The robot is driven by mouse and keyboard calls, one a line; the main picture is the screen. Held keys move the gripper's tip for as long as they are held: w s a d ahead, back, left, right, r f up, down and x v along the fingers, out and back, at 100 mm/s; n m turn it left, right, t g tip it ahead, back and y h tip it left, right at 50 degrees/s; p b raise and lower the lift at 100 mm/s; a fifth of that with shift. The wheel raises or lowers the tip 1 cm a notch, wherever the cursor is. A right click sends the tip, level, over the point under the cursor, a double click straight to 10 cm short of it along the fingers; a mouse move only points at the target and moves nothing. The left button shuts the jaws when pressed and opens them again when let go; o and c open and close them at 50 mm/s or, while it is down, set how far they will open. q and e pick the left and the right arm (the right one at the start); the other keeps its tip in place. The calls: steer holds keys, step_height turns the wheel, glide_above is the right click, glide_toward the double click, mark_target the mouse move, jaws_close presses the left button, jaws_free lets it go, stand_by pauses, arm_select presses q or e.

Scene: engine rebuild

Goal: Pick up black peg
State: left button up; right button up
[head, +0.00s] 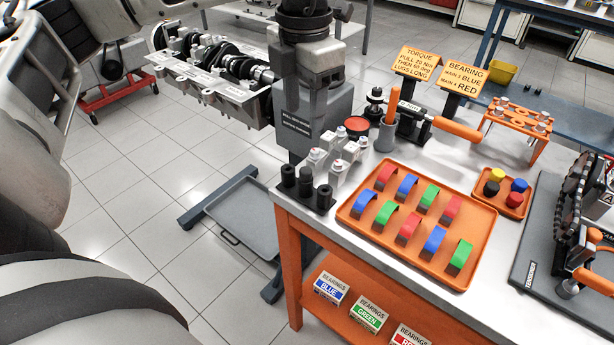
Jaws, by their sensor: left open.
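The black peg (491,188) stands in a small orange tray (513,211) at the right of the workbench, beside a yellow peg (497,175), a blue peg (519,185) and a red peg (513,199). My left gripper (304,100) points down at the upper middle, in front of the grey stand post. It is open with nothing seen in it. It is well to the left of the black peg and apart from it. My right gripper is out of view.
A large orange tray (348,213) of coloured bearing shells fills the bench middle. Black cylinders (306,181) stand at the left corner. An orange-handled tool (456,128), two signs (465,76) and an orange rack (518,116) stand behind. A dark plate (540,280) lies right.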

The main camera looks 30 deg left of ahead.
mark_target(306, 169)
arm_select(q)
step_height(306, 169, down, 12)
steer(key=shift+d+p, duration=0.15)
steer(key=shift+p, duration=0.3)
jaws_close()
